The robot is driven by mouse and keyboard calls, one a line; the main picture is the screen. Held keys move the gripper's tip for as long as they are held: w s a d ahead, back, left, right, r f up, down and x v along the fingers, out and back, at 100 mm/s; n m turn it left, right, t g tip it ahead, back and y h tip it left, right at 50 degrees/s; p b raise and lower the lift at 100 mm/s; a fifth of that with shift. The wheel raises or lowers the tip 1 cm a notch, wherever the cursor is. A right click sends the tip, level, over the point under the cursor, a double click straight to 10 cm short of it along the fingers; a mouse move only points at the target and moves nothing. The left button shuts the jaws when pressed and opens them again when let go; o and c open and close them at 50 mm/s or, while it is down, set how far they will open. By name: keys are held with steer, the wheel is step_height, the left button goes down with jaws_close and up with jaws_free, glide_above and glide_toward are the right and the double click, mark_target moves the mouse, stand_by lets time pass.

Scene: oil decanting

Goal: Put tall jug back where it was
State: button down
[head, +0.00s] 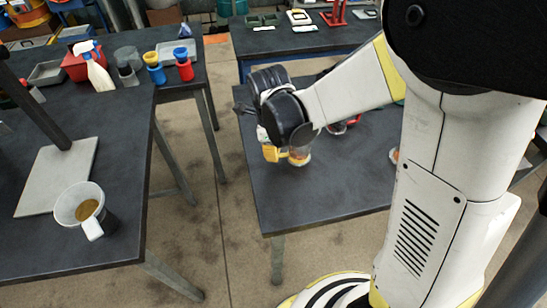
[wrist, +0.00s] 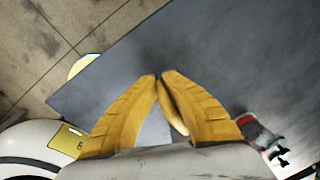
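I cannot tell whether this is the tall jug. My gripper (head: 272,154) is over the left part of the right table, well apart from that jug. In the wrist view the yellow fingers of my gripper (wrist: 159,75) come close together at the tips. A pale patch and a yellow strip show between them, and I cannot tell whether they belong to a held thing.
A grey plate with an upright post (head: 55,180) stands behind the jug on the left table. Clear beakers (head: 127,62), a spray bottle (head: 98,72) and blue and red cups (head: 184,68) stand farther back. A floor gap separates the tables. The right table's front is clear.

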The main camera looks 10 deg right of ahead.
steer(key=shift+f, duration=0.7)
steer(key=shift+f, duration=0.1)
steer(key=c, duration=1.6)
jaws_free()
step_height(320, 180, up, 11)
steer(key=s+p, duration=0.1)
steer(key=p, duration=0.3)
steer(key=s+d+r+n+t, duration=0.2)
steer(key=s+r+n, duration=0.1)
steer(key=n, duration=0.4)
steer(key=s+d+r+n+t, duration=0.2)
steer(key=s+d+r+n, duration=0.1)
steer(key=n, duration=0.5)
steer(key=s+d+r+n+t, duration=0.2)
steer(key=s+r+n, duration=0.1)
steer(key=s+n, duration=0.2)
steer(key=shift+s+d+r+n+y, duration=0.15)
steer(key=shift+n, duration=0.5)
steer(key=shift+s+d+r+n+y, duration=0.1)
steer(key=shift+s+n+y, duration=0.05)
steer(key=shift+n, duration=0.5)
